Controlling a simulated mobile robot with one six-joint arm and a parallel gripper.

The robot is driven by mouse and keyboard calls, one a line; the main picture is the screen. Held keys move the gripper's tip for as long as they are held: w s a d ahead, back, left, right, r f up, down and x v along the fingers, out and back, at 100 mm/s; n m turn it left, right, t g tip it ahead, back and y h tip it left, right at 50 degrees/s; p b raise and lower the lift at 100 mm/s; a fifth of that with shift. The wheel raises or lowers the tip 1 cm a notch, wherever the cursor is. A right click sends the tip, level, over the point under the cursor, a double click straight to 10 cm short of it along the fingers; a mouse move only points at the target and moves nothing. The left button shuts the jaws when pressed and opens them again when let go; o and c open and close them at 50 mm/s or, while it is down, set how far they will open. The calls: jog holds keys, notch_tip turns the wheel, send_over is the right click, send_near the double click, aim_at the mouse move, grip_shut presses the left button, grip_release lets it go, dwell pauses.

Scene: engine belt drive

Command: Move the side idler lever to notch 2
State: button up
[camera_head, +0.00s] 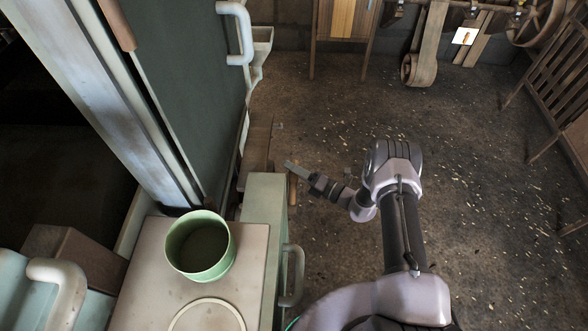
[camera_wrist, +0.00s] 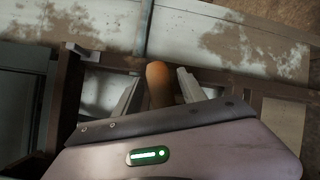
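A tan, rounded handle (camera_wrist: 158,82), which looks like the side idler lever, stands between the two fingers of my gripper (camera_wrist: 159,77) in the wrist view. The fingers are apart, with a visible gap on each side of the handle. In the head view my gripper (camera_head: 291,166) reaches left to the far end of the mint-green cabinet. A short brown piece (camera_head: 292,189) shows just below it and may be the same handle. The notches and the lever's lower part cannot be made out.
The mint-green cabinet (camera_head: 262,205) has a bar handle (camera_head: 293,275) on its side. A green pot (camera_head: 200,246) stands on the pale top beside it. A brown board (camera_head: 256,150) lies beyond the cabinet. Open floor (camera_head: 480,180) extends to the right.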

grip_shut()
dwell(1.2)
